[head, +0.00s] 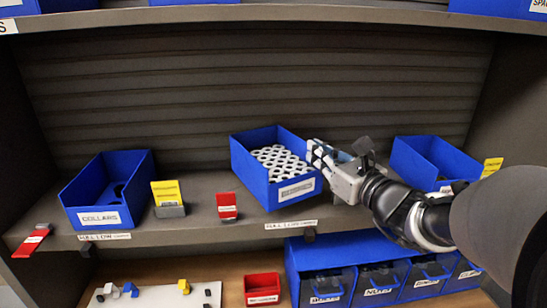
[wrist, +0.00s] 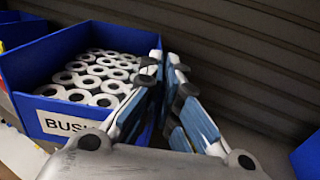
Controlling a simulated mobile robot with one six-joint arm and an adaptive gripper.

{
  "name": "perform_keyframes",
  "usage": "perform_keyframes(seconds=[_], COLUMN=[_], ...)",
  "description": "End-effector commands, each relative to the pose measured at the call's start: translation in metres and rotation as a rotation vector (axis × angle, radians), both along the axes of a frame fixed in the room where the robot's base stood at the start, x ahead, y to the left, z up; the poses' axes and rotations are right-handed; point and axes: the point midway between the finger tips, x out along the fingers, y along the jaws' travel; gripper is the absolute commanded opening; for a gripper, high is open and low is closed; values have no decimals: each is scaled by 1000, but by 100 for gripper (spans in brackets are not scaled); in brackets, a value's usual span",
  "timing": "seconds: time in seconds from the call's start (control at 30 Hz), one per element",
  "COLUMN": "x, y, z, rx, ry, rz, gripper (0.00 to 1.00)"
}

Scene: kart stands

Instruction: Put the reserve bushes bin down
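The reserve bushes bin (head: 292,191) is a blue open-topped bin full of white ring-shaped bushes, with a white label on its front. It is level on or just over the middle of the shelf; a small gap beneath cannot be told. In the wrist view the bin (wrist: 25,68) fills the left side and its label begins "BUS". My gripper (head: 328,160) reaches in from the right and is shut on the bin's right side wall, one finger inside and one outside. The fingers (wrist: 165,65) hide part of that wall.
On the same shelf (head: 190,222) stand a blue collars bin (head: 98,218) at left, yellow (head: 167,192) and red (head: 227,206) tags, and another blue bin (head: 425,160) at right. Below are a red bin (head: 262,288) and blue drawers (head: 300,258).

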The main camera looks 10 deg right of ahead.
Motion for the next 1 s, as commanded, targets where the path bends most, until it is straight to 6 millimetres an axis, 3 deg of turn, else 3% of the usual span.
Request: perform_keyframes(seconds=[0.23, 0.5, 0.7, 1.0], x=[0, 0, 0, 0], y=[0, 0, 0, 0], z=[-14, -50, -50, -51], rx=[3, 3, 1, -1], ry=[-4, -4, -5, 0], rz=[1, 0, 0, 0], gripper=[0, 0, 0, 22])
